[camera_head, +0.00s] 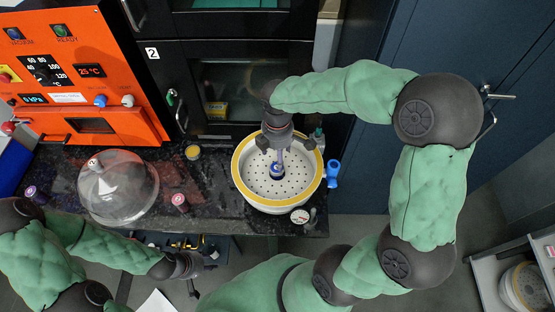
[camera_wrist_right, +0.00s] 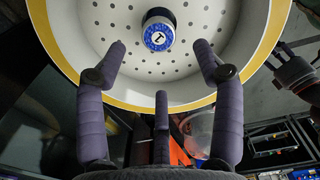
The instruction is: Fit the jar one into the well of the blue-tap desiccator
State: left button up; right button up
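Jar one (camera_wrist_right: 158,34) has a blue-and-white cap marked 1. It stands upright near the middle of the perforated plate in the blue-tap desiccator; it also shows in the head view (camera_head: 277,169). The desiccator (camera_head: 247,194) is a white bowl with a yellow rim and a blue tap (camera_head: 333,172) on its right. The well's edge is hidden around the jar, so its seating cannot be judged exactly. My right gripper (camera_wrist_right: 160,65) is open and empty above the jar, fingers spread and apart from it. My left gripper (camera_head: 203,265) is open and empty in front of the counter.
A clear dome lid (camera_head: 118,187) lies on the dark counter at left. Small jars with a red cap (camera_head: 180,200), yellow top (camera_head: 192,152) and purple cap (camera_head: 33,192) stand nearby. A gauge (camera_head: 299,216) sits at the desiccator's front. An orange oven (camera_head: 92,75) stands at back left.

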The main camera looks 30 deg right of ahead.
jog(key=shift+r, duration=1.2)
